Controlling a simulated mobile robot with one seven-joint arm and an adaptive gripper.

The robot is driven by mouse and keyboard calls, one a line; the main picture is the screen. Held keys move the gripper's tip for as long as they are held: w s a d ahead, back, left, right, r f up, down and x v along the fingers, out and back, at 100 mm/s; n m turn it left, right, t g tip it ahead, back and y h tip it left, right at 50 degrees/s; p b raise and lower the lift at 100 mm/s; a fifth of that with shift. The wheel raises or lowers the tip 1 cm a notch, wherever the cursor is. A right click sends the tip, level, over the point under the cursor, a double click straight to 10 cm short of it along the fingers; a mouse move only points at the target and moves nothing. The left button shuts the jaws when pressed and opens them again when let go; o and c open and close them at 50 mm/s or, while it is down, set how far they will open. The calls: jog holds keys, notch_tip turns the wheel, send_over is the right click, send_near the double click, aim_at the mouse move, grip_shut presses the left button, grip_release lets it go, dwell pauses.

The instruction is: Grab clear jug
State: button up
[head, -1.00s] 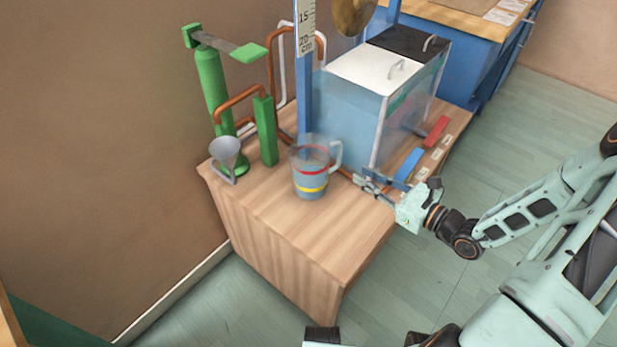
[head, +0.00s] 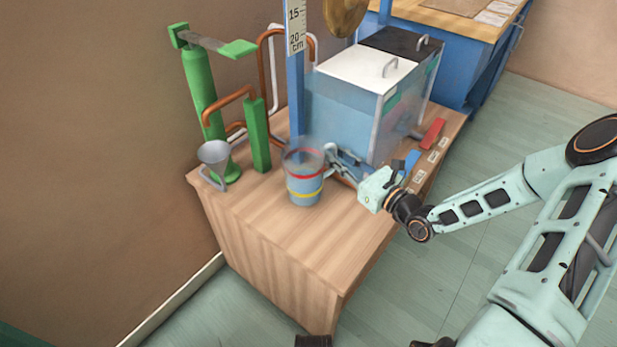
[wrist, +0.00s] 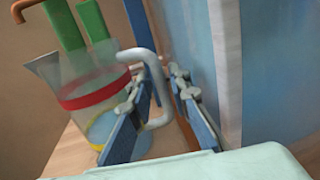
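The clear jug (head: 303,182) stands upright on the wooden table, with a red band, a yellow band and bluish contents. Its pale handle faces my gripper (head: 343,165), which is at the jug's right side. In the wrist view the jug (wrist: 85,88) is at the left, and its handle (wrist: 152,65) reaches in between the fingers of my gripper (wrist: 162,82). The fingers are apart, with a gap between the handle and the right finger. The left finger covers part of the jug; I cannot tell whether it touches it.
A large water tank (head: 345,112) stands close behind my gripper. A grey funnel (head: 214,160) and green pump (head: 205,95) are left of the jug. A red block (head: 432,133) lies at the right edge. The table front (head: 290,235) is clear.

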jog(key=shift+w+a, duration=0.4)
grip_shut()
jog(key=shift+r, duration=0.2)
